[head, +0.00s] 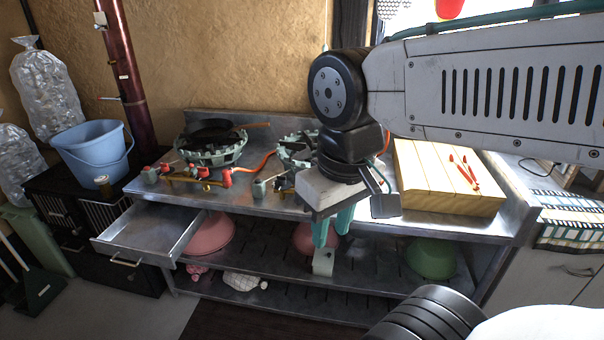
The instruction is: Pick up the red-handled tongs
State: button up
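A pair of thin red pieces, which look like the red-handled tongs (466,172), lies on the thick wooden board (425,178) at the right of the metal counter. Their far details are too small to tell. My gripper (326,256) points down in front of the counter's front edge, left of the board and well apart from the tongs.
The metal counter (240,190) carries a burner with a dark pan (212,130) and a second burner. An open drawer (150,235) sticks out at left. Pink and green bowls (430,258) sit on the lower shelf. A blue bucket (92,150) stands at far left.

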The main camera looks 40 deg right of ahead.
aim_at(476, 184)
jog(key=z, duration=1.1)
jog(key=i, duration=0.8)
jog(key=z, duration=2.1)
